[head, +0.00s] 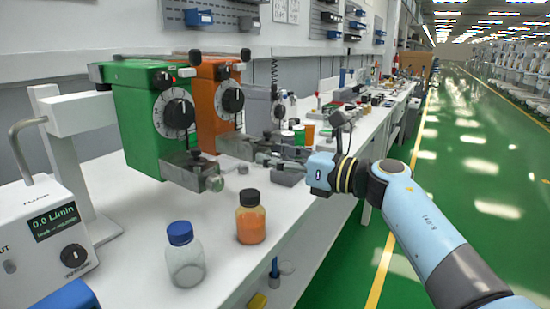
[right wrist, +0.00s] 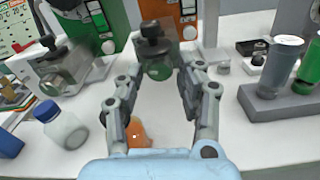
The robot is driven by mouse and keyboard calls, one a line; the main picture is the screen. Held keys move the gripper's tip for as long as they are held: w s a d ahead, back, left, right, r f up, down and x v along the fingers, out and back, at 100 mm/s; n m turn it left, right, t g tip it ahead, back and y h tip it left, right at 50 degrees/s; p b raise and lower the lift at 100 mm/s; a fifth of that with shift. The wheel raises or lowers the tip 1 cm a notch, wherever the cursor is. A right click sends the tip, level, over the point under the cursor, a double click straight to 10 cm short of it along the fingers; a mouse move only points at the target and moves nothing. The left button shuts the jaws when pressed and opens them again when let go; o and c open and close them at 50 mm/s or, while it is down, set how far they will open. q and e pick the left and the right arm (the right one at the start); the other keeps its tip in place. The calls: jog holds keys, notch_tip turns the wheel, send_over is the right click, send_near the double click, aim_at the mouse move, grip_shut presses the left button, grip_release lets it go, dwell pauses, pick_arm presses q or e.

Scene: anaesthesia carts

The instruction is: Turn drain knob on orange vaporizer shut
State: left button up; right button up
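In the right wrist view the orange vaporizer (right wrist: 168,14) is at the top. The block (right wrist: 157,47), with a dark knob (right wrist: 151,30) on top and a round green sight glass (right wrist: 159,71), lies ahead between my fingers. My right gripper (head: 265,160) is close in front of the block; its fingers (right wrist: 158,86) are spread and empty. Contact cannot be told. My left gripper is not in view.
A blue-capped clear bottle (head: 185,258) and a black-capped orange bottle (head: 250,218) stand on the bench in front. A flow meter unit (head: 45,225) is at left. A grey holder with cylinders (right wrist: 282,100) is at right in the wrist view.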

grip_shut()
jog(key=shift+r+m+p, duration=0.25)
jog(key=shift+m+p, duration=0.55)
jog(key=shift+m, duration=0.2)
jog(key=shift+f+m+p, duration=0.2)
jog(key=shift+m+p, duration=0.25)
jog(key=shift+m, duration=0.55)
jog(key=shift+o, duration=2)
grip_release()
jog(key=v, duration=1.2)
jog(key=shift+w+d, duration=0.1)
